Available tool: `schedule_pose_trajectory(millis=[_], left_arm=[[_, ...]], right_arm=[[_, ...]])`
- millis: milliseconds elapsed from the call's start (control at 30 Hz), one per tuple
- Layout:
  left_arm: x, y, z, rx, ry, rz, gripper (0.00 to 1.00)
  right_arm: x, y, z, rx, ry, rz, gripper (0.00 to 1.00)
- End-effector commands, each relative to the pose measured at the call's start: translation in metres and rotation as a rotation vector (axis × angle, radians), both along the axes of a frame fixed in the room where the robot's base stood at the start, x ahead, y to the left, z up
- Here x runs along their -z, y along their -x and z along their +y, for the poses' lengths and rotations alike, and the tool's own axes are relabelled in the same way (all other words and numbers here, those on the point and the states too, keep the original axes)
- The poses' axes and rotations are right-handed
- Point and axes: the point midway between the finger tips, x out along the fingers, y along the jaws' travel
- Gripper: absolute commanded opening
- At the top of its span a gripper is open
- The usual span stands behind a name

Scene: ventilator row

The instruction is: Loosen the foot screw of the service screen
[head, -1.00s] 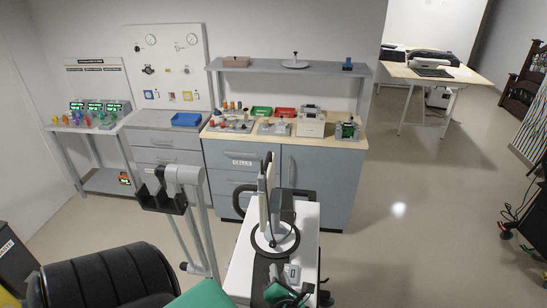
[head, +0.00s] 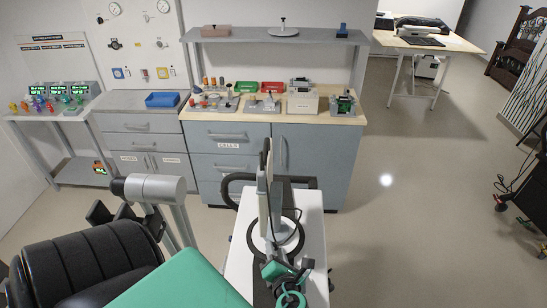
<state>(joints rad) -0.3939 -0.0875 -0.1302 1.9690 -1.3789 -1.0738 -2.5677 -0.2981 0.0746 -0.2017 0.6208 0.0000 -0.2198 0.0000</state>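The service screen (head: 265,190) stands upright near the middle of the head view, turned almost edge-on to me. It sits on a white cart top (head: 313,222), with a dark round ring (head: 293,243) around its foot. I cannot make out the foot screw clearly at this size and angle. My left gripper (head: 113,213) is at the lower left, well to the left of the screen and apart from it. Its dark fingers are spread with nothing visible between them.
A black ribbed form (head: 85,255) and a green surface (head: 180,285) fill the lower left. Behind stands a blue-grey cabinet (head: 318,160) with small items on top.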

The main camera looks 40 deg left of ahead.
Motion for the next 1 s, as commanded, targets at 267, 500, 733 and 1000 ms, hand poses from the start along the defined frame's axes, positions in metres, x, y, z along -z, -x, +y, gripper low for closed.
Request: schedule_pose_trajectory(millis=[267, 500, 733, 1000], left_arm=[[0.0, 0.0, 0.0, 0.001, 0.001, 0.0, 0.11], [-0.001, 0.0, 0.0, 0.0, 0.006, -0.003, 0.01], [-0.005, 0.001, 0.001, 0.0, 0.065, -0.05, 0.01], [-0.007, 0.002, 0.004, -0.002, 0.213, -0.169, 0.01]], right_arm=[[-0.001, 0.005, -0.013, -0.001, 0.014, 0.006, 0.41], [-0.003, 0.004, -0.013, -0.001, 0.015, 0.006, 0.41], [-0.02, 0.003, -0.003, 0.002, 0.004, 0.004, 0.41], [-0.049, 0.002, 0.003, 0.002, -0.003, 0.003, 0.41]])
